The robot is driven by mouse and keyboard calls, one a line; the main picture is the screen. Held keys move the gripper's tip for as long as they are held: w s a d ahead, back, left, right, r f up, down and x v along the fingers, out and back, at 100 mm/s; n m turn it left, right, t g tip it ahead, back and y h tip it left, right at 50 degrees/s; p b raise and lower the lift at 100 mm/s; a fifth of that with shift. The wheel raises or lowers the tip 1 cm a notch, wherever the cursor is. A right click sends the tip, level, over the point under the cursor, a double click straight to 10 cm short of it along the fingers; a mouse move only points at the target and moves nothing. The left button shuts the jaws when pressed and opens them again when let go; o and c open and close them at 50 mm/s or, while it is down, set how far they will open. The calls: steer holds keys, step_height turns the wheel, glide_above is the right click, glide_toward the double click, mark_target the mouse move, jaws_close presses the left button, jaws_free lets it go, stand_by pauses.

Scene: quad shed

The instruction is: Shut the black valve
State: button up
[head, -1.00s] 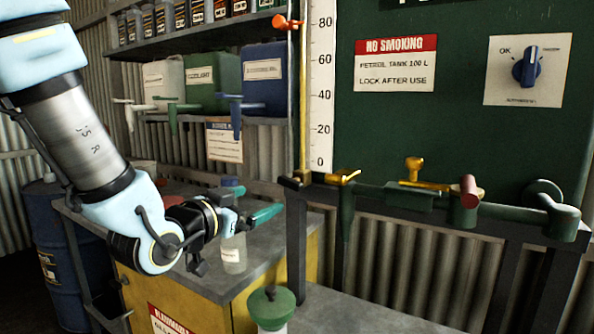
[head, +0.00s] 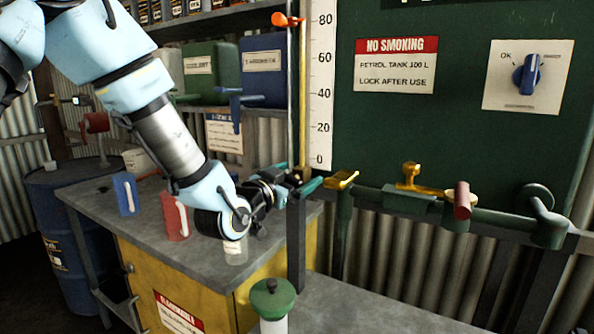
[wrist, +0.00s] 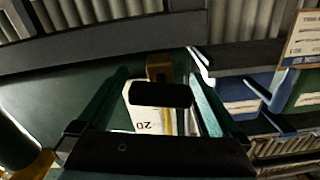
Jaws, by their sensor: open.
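The black valve's dark handle appears as a blunt black block (wrist: 160,95) in the wrist view, between my fingers, in front of the white scale and below a brass fitting (wrist: 158,68). In the head view the dark valve body (head: 299,174) is at the foot of the sight tube, largely crowded by my gripper. My gripper (head: 301,184) is open, its teal fingers pointing right at this fitting. In the wrist view the fingers (wrist: 157,82) stand on both sides of the block with gaps visible; contact cannot be told. The handle's angle is hard to tell.
An orange valve (head: 287,19) tops the tube. A green-capped bottle (head: 272,300) and bench (head: 100,205) lie below.

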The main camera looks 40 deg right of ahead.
steer(key=shift+d, duration=0.1)
steer(key=shift+c, duration=0.4)
steer(key=c, duration=1.2)
steer(key=shift+f+n+b, duration=0.2)
steer(key=shift+n+b, duration=0.3)
steer(key=shift+b, duration=0.3)
steer(key=shift+c, duration=0.2)
steer(key=shift+r+n+b, duration=0.2)
steer(key=shift+n+b, duration=0.3)
steer(key=shift+n, duration=0.4)
steer(key=o, duration=1.3)
steer(key=b+v, duration=0.3)
steer(key=v, duration=0.8)
steer(key=shift+w, duration=0.1)
